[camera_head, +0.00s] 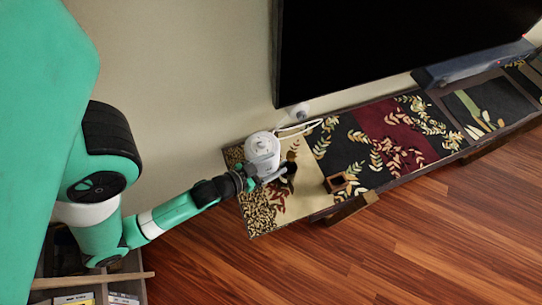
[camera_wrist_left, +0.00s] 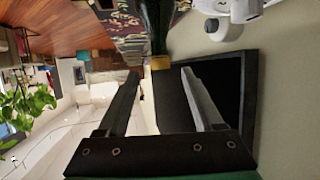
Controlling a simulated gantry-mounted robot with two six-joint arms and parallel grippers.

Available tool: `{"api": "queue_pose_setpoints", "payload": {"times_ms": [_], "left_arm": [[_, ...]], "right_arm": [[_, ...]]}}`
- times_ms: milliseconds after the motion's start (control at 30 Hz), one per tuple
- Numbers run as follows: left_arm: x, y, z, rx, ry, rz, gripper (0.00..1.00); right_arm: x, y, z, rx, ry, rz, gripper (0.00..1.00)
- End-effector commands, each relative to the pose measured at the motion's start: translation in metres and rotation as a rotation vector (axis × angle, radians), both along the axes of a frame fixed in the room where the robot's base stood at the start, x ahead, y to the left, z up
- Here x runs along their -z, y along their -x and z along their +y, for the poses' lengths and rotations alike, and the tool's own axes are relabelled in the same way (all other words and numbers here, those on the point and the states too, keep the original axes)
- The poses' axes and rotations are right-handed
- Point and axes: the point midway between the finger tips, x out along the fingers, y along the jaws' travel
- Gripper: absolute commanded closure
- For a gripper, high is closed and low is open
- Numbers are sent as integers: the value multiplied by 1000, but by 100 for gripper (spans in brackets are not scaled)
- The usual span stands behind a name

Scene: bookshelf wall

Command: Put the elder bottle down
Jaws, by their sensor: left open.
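My left gripper (camera_head: 280,174) is at the left end of the low patterned cabinet (camera_head: 288,208). In the left wrist view its two fingers (camera_wrist_left: 160,74) stand apart. A dark bottle (camera_wrist_left: 156,25) with a yellowish band shows just past the fingertips in that view. In the head view a small dark shape (camera_head: 290,168) beside the gripper appears to be this bottle, mostly hidden. I see no finger closed on it. I cannot tell its exact contact with the cabinet top. My right gripper is in neither view.
A white rounded device (camera_head: 262,145) with a white cable (camera_head: 300,128) stands close beside my gripper. A small brown wooden box (camera_head: 337,183) sits to the right. A large black screen (camera_head: 370,45) hangs behind. The cabinet top right of the box is mostly clear.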

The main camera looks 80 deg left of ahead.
Motion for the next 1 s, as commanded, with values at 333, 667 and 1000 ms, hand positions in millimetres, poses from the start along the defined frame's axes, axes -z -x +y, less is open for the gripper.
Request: {"api": "queue_pose_setpoints", "payload": {"times_ms": [333,667,1000], "left_arm": [[-4,8,-5,1,0,-1,32],[-38,-36,4,34,-40,-90,32],[-339,-215,-46,284,-200,-676,32]], "right_arm": [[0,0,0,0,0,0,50],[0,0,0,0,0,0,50],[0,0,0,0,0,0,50]]}}
